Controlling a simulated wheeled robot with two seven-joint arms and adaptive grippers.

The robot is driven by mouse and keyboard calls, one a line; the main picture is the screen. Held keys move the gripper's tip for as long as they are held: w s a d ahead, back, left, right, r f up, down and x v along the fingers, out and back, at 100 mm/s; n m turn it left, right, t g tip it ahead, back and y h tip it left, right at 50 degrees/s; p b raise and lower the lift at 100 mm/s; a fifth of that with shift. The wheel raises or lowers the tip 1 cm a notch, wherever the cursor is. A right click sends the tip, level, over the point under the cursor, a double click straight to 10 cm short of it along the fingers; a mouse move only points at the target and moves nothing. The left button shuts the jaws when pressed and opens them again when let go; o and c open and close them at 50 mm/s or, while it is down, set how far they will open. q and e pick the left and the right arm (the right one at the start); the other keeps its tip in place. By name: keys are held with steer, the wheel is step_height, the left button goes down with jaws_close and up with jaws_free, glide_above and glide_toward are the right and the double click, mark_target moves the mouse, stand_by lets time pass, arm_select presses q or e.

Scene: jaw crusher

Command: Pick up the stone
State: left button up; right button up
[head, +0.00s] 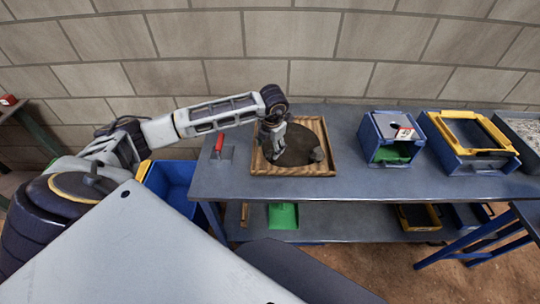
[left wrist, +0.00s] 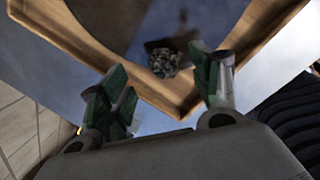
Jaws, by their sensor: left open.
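In the left wrist view a stone (left wrist: 163,62) shows close to a corner of the tray frame (left wrist: 252,42). My left gripper (head: 275,153) is over the left part of the tray, to the left of the stone and apart from it. My right gripper is not in view.
A red-handled lever (head: 219,143) stands left of the tray. A blue box machine (head: 380,150) and a yellow-framed blue box (head: 468,165) stand to the right. A blue bin (head: 172,190) is beside the bench. A lower shelf holds a green item (head: 283,216).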

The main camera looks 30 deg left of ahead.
mark_target(270, 152)
arm_select(q)
step_height(270, 152, down, 3)
steer(key=shift+f, duration=0.55)
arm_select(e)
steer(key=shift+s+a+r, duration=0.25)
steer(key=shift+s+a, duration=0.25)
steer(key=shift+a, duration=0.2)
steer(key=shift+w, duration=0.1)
